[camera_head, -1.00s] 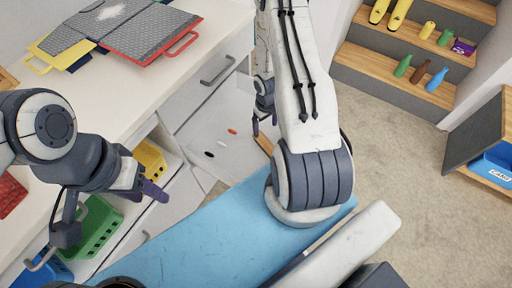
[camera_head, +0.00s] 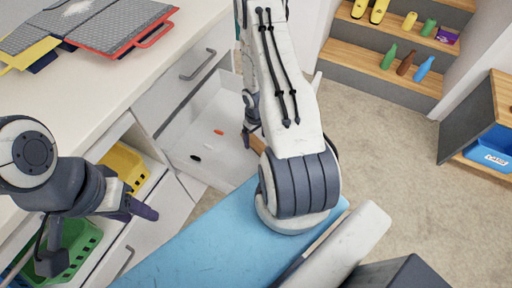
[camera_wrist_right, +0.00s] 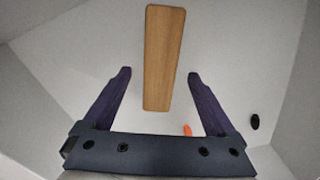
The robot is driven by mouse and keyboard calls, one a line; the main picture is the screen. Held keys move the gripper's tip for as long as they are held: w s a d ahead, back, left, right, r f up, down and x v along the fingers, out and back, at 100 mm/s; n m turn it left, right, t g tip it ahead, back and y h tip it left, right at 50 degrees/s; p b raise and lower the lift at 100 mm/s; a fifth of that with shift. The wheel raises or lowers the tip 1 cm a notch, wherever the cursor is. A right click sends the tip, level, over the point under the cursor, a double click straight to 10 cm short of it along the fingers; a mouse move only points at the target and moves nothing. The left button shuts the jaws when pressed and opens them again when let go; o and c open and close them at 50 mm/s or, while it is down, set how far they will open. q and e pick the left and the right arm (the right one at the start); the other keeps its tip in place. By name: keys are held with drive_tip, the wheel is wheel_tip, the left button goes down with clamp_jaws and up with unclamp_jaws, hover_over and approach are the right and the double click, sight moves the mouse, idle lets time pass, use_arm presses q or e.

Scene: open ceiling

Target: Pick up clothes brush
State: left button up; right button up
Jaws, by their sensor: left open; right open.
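A flat wooden piece that looks like the clothes brush (camera_wrist_right: 163,60) lies inside an open white drawer (camera_head: 205,110). In the right wrist view it lies lengthwise ahead of my right gripper (camera_wrist_right: 160,73), its near end between the two open fingers in the picture. I cannot tell its height relative to the fingers, and no bristles show. In the head view a bit of brown wood (camera_head: 258,141) shows beside my right arm, which hides most of it. My left gripper (camera_head: 140,207) is open and empty beside the counter's lower shelves.
An orange oval (camera_head: 218,132) and a black oval (camera_head: 195,158) lie in the drawer, whose walls surround my right gripper. The white counter (camera_head: 120,80) is at left, with a green basket (camera_head: 75,245) and yellow bin (camera_head: 122,165) below. Wooden steps (camera_head: 375,75) hold bottles.

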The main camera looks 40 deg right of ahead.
sight(256, 142)
wheel_tip(256, 142, down, 2)
drive_tip(key=shift+f+b, duration=0.1)
drive_tip(key=shift+b, duration=0.5)
use_arm(q)
wheel_tip(256, 142, down, 2)
use_arm(e)
clamp_jaws()
use_arm(q)
wheel_tip(256, 142, up, 10)
drive_tip(key=p, duration=1)
use_arm(e)
wheel_tip(256, 142, up, 10)
